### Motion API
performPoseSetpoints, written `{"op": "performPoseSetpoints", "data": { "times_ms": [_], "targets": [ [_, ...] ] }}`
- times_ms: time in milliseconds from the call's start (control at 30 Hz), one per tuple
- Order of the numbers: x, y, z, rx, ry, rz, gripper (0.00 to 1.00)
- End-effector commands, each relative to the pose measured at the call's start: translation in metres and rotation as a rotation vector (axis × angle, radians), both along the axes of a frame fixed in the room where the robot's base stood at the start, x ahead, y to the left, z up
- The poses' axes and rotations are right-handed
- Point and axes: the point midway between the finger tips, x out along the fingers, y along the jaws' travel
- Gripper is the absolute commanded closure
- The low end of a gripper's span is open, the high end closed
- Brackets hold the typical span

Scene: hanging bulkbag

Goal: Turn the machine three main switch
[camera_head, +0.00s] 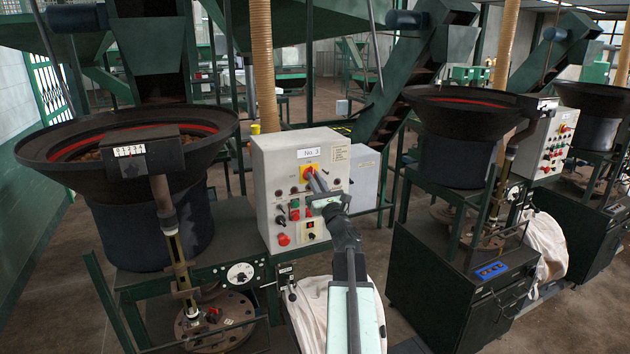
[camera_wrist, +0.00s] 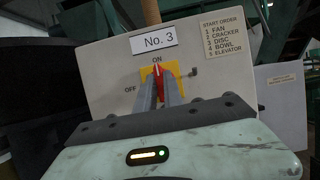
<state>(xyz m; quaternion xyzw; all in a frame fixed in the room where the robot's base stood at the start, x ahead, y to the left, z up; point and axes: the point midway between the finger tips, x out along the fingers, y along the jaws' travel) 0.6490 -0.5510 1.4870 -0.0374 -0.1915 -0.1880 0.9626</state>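The No. 3 control box (camera_head: 280,160) stands left of centre in the head view, with a "No. 3" label on its front. Its main switch is a red handle on a yellow plate (camera_head: 305,172). In the wrist view the red handle (camera_wrist: 158,71) stands about upright, towards the "ON" mark above it; "OFF" is at the left. My gripper (camera_head: 314,177) reaches the switch from the front. In the wrist view its fingers (camera_wrist: 160,88) lie close on both sides of the red handle and appear shut on it. The fingers hide the handle's lower part.
Below the switch are several buttons and a red knob (camera_head: 283,239). A start-order label (camera_wrist: 222,36) is at upper right of the box. A dark hopper (camera_head: 130,150) stands left, another machine (camera_head: 465,140) right. A white bag (camera_head: 310,310) hangs below the box.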

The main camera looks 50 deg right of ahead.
Motion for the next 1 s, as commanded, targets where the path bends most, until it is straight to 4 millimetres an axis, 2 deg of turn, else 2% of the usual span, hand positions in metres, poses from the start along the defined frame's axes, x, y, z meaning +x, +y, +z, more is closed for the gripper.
{"op": "performPoseSetpoints", "data": {
  "times_ms": [267, 467, 1000],
  "targets": [
    [-0.0002, -0.0007, 0.0004, -0.025, 0.011, -0.001, 1.0],
    [-0.0005, -0.0018, 0.0015, -0.114, 0.049, -0.001, 1.0],
    [-0.0004, -0.003, 0.005, -0.567, 0.231, 0.001, 1.0]
  ]
}}
